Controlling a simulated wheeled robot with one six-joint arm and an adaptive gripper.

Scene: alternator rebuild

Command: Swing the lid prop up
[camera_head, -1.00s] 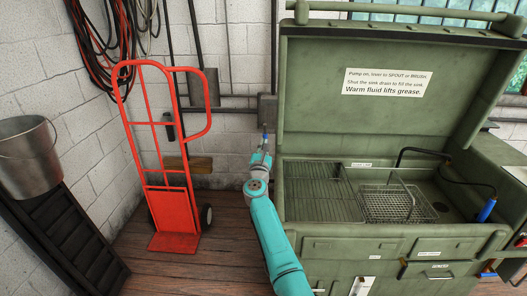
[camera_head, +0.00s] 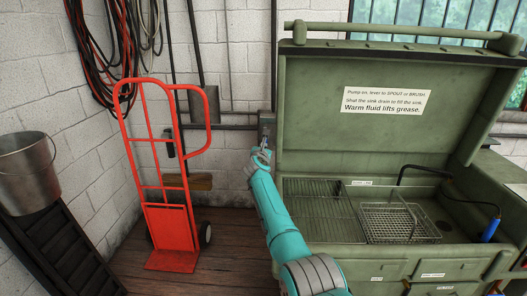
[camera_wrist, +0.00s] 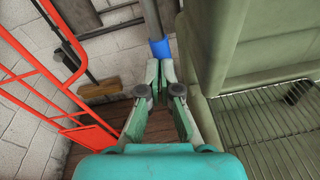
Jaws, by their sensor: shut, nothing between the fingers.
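The green washer's lid (camera_head: 370,105) stands open, tilted back, with a printed label on it. A grey rod with a blue sleeve (camera_wrist: 160,48), which looks like the lid prop, hangs beside the lid's left edge in the wrist view. My gripper (camera_wrist: 161,68) is shut and empty. Its fingertips sit just below the blue sleeve in the picture; I cannot tell whether they touch it. In the head view my gripper (camera_head: 262,155) is small, at the left rear corner of the washer, and the rod is barely visible there.
The washer's sink holds a wire basket (camera_head: 400,222) and a slatted rack (camera_head: 317,212). A red hand truck (camera_head: 172,225) stands to the left of my arm, with a metal bucket (camera_head: 28,172) farther left. A grey wall box (camera_head: 266,125) and pipes are behind my gripper.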

